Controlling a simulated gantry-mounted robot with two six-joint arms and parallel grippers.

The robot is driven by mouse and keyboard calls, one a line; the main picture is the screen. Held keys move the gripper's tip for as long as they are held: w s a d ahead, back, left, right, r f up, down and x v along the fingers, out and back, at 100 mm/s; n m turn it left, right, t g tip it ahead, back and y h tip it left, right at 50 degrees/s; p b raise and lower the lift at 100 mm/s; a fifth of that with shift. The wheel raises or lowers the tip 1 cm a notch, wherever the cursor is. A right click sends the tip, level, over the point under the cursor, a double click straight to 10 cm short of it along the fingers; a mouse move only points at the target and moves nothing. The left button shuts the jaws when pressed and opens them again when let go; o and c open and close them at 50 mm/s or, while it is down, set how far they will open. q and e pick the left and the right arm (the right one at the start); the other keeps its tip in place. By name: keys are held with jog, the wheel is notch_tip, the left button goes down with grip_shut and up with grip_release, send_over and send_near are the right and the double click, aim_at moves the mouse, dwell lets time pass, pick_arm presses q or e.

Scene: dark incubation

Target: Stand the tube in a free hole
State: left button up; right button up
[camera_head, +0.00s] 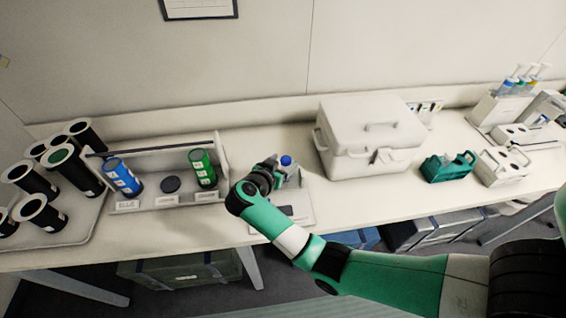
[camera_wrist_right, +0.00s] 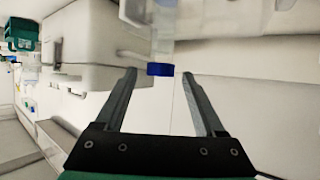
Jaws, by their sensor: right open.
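A clear tube with a blue cap (camera_head: 286,160) shows just beyond my right gripper (camera_head: 274,168) in the head view. In the right wrist view the blue cap (camera_wrist_right: 160,69) lies in line with the gap between the fingertips of my right gripper (camera_wrist_right: 159,76), with the clear tube body above it in the picture. The gripper is open, and neither finger visibly touches the tube. My gripper hides the tube's lower part in the head view. My left gripper is not in view.
A white carrier (camera_head: 154,204) with a blue and a green container stands left of my gripper. A large white box (camera_head: 365,140) stands close on the right. A teal rack (camera_head: 446,168) and a white rack with holes (camera_head: 503,167) stand farther right. Black cylinders fill the left end.

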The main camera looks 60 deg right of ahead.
jog(key=v, duration=1.2)
